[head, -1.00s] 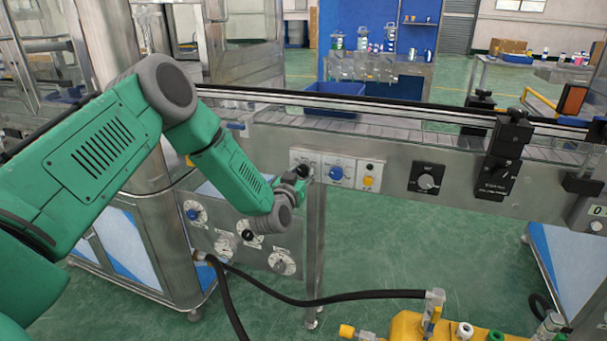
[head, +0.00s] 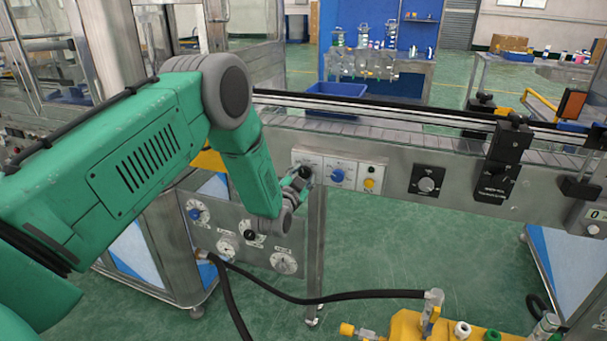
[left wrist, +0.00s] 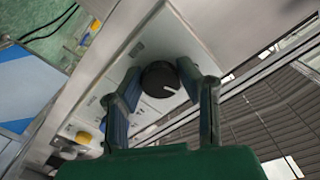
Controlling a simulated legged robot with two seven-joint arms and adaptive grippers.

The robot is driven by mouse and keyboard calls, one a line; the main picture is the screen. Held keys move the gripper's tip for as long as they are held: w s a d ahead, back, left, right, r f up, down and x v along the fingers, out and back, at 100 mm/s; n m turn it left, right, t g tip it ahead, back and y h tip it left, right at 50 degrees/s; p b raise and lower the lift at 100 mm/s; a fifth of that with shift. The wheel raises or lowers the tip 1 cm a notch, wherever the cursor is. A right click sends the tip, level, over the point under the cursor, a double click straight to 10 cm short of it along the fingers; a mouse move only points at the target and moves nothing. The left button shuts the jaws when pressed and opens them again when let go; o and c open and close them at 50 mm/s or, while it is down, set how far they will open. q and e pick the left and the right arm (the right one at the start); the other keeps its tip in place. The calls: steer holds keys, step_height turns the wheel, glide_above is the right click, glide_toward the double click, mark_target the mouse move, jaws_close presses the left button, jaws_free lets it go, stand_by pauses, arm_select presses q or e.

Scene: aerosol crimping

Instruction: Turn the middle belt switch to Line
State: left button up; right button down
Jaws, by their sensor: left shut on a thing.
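A row of switch plates sits on the front of the conveyor. The leftmost plate (head: 301,157) carries a black knob (left wrist: 160,79), with a white mark on its face. My left gripper (left wrist: 163,77) has one finger on each side of this black knob and is shut on it. In the head view the left gripper (head: 303,178) largely covers the knob. To its right are a blue knob (head: 337,176) and a yellow knob (head: 369,184). The plate lettering is too small to read. My right gripper is not in view.
A black dial plate (head: 427,181) and black brackets (head: 505,150) sit farther right along the conveyor (head: 400,140). A panel of dials (head: 228,246) lies below my left gripper. A black hose (head: 330,300) runs to a yellow machine (head: 405,325).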

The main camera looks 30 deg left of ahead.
arm_select(q)
steer(key=shift+d+r+m, duration=0.15)
steer(key=shift+m, duration=1.45)
steer(key=o, duration=1.2)
steer(key=shift+d, duration=0.1)
steer(key=shift+c, duration=0.2)
steer(key=v, duration=1.2)
steer(key=shift+d, duration=0.15)
steer(key=shift+w, duration=0.1)
